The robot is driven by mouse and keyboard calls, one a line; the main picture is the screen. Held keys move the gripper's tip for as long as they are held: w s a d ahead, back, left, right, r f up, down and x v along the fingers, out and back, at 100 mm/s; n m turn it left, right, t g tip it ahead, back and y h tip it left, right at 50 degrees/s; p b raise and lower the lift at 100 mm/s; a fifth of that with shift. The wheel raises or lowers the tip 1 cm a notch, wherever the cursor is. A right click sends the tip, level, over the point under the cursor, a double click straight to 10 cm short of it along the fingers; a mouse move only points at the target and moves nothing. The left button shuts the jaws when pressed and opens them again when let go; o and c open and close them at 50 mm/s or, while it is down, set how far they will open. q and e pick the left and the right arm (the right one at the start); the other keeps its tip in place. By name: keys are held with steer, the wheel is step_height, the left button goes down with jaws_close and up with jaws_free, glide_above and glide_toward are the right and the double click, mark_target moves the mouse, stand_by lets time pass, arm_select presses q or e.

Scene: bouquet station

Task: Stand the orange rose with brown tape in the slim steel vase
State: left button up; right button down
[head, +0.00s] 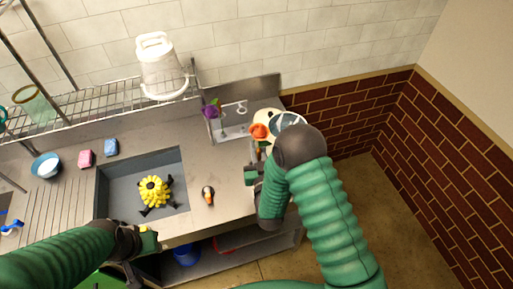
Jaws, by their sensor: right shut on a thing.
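The orange rose (259,131) is at the right end of the counter, its head up beside a pale round thing. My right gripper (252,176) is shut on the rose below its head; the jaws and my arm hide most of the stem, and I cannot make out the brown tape. I cannot clearly pick out the slim steel vase; a purple flower (210,110) stands upright at the back, and what holds it is too small to tell. My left gripper (150,242) is at the counter's front edge, far from the rose; its jaws are unclear.
A small dark and orange thing (208,195) lies right of the sink. A clear round rim (287,120) is behind my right arm. A white pitcher (160,68) stands on the wire rack (95,103).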

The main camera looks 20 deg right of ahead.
steer(key=shift+a+f, duration=0.1)
steer(key=shift+a, duration=0.35)
steer(key=c, duration=1.5)
jaws_free()
steer(key=shift+a, duration=0.1)
arm_select(q)
steer(key=shift+a+f, duration=0.2)
steer(key=shift+a, duration=0.05)
arm_select(e)
steer(key=shift+o, duration=0.8)
steer(key=shift+d, duration=0.3)
steer(key=shift+o, duration=1)
steer(key=shift+d, duration=0.1)
steer(key=o, duration=0.4)
arm_select(q)
steer(key=shift+a, duration=0.1)
arm_select(e)
steer(key=shift+o, duration=0.2)
steer(key=shift+a, duration=0.2)
steer(key=shift+d, duration=0.1)
